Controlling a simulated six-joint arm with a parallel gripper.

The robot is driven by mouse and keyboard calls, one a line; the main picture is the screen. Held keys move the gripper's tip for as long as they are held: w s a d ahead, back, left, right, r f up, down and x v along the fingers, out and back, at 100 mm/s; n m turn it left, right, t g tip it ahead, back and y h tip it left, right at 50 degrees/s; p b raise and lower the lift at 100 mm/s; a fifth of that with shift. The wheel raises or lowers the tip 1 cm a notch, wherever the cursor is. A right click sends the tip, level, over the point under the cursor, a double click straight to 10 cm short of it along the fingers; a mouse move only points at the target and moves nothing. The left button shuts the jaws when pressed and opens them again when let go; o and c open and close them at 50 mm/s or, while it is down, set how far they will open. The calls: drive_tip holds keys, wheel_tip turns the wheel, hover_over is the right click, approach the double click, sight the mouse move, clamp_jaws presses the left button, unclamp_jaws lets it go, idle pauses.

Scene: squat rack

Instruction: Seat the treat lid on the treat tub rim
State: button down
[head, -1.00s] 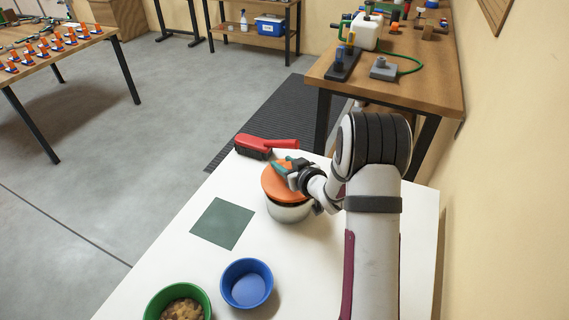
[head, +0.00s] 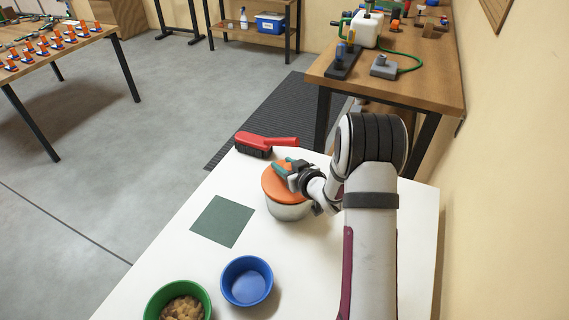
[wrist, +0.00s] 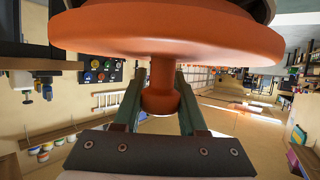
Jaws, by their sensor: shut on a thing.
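The treat lid (head: 277,188) is an orange disc with a round knob (wrist: 160,98) on top. In the head view it lies over the mouth of the pale treat tub (head: 289,212), roughly centred and close to level. Whether it touches the rim all round cannot be told. My gripper (head: 289,166) reaches in from the right above the lid. In the wrist view my gripper (wrist: 158,101) has its green fingers on either side of the knob, shut on it. The lid's underside and most of the rim are hidden.
On the white table, a red brush (head: 266,145) lies behind the tub. A green mat (head: 223,221) is to its left. A blue bowl (head: 247,282) and a green bowl of treats (head: 180,303) stand in front. A wooden bench (head: 430,85) is beyond.

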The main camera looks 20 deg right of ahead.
drive_tip(key=shift+f, duration=0.9)
idle(0.9)
drive_tip(key=shift+c, duration=1.9)
unclamp_jaws()
drive_tip(key=v, duration=1.5)
drive_tip(key=shift+s, duration=0.35)
drive_tip(key=shift+d+r, duration=0.15)
